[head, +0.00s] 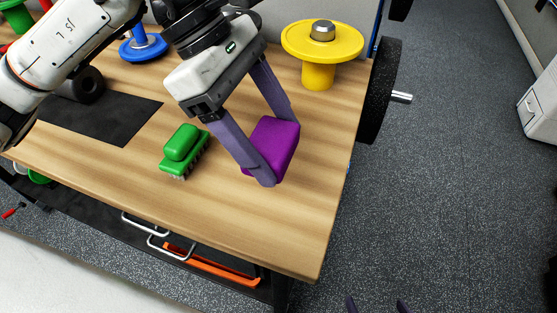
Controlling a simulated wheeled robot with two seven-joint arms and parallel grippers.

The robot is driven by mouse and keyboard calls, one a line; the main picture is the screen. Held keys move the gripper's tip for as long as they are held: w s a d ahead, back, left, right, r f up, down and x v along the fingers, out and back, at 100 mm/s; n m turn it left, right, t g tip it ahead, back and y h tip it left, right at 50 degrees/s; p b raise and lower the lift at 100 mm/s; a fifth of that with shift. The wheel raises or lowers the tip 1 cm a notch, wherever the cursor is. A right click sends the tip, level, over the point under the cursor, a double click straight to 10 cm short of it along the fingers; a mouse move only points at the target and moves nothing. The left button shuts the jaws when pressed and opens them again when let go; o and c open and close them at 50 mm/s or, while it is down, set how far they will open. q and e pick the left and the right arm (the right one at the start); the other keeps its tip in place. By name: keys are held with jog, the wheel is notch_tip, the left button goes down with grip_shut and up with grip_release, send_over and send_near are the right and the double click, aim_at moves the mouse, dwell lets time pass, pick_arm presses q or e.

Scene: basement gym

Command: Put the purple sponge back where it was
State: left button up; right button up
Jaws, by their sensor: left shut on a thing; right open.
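The purple sponge (276,142) is a solid block at the right part of the wooden table (250,220). My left gripper (281,155) reaches down from the upper left and is shut on the sponge, one finger on its near left side and one behind it. The sponge looks tilted, and I cannot tell whether it touches the table top. My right gripper (377,306) shows only as two dark fingertips at the bottom edge, apart and empty, over the floor.
A green brush (184,150) lies just left of the sponge. A yellow round stand (318,72) is behind it, a blue one (143,47) further left. A black mat (105,118) lies at left. A black weight plate (380,90) is beyond the right edge. The table front is clear.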

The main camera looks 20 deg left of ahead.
pick_arm(q)
jog(key=f, duration=0.3)
jog(key=shift+s, duration=0.25)
jog(key=shift+w+f, duration=0.1)
jog(key=shift+f, duration=1.95)
jog(key=shift+f, duration=0.1)
jog(key=shift+f+b, duration=0.15)
jog(key=shift+b, duration=0.2)
jog(key=o, duration=0.9)
jog(key=shift+r+p, duration=0.35)
jog(key=shift+p, duration=0.05)
jog(key=v, duration=1.2)
jog(key=shift+f, duration=0.1)
